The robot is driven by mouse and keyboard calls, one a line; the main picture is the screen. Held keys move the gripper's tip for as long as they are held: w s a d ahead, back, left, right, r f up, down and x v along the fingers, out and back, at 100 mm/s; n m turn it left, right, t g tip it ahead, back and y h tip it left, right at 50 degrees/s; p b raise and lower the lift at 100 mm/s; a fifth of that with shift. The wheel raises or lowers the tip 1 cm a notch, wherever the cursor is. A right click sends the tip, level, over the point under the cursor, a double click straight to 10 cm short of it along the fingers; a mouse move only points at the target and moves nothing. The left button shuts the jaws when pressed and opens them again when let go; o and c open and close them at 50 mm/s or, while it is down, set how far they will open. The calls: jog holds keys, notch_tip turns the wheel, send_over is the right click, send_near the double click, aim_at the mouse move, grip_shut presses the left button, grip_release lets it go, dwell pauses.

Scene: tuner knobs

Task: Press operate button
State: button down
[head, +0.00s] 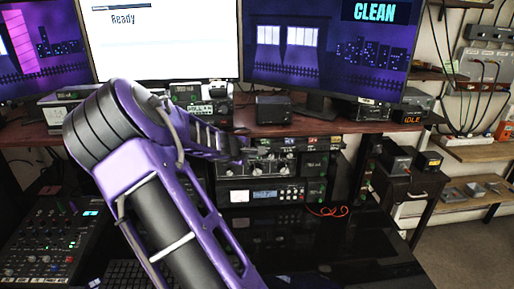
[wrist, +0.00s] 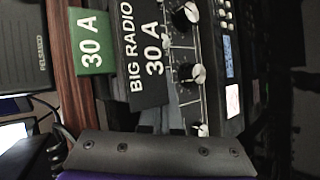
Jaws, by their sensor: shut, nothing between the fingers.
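I cannot pick out a button marked operate in either view. A black panel with silver-faced knobs (head: 275,167) stands under the desk shelf, and its knobs (wrist: 192,75) show large in the wrist view. Below it is a radio unit with a lit display and small buttons (head: 265,195); a lit display (wrist: 230,60) also shows in the wrist view. My gripper (head: 238,150) is shut and empty, close in front of the knob panel's upper left. In the wrist view its dark body fills the bottom, and labels reading "BIG RADIO 30 A" (wrist: 147,50) and "30 A" (wrist: 92,42) are near it.
A small black box with an orange "IDLE" display (head: 408,118) sits at the shelf's right end. Monitors (head: 325,45) stand behind. A mixer (head: 45,245) is at lower left. The glossy black desk (head: 335,240) is mostly clear at right, with a red cable (head: 325,211).

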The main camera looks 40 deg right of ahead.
jog(key=shift+s+a+b, duration=0.2)
jog(key=shift+s+b, duration=0.1)
jog(key=shift+s, duration=0.05)
jog(key=s+a+b, duration=0.3)
jog(key=s+b, duration=0.1)
jog(key=s, duration=0.1)
jog(key=shift+b, duration=0.35)
jog(key=shift+a, duration=0.1)
dwell(0.4)
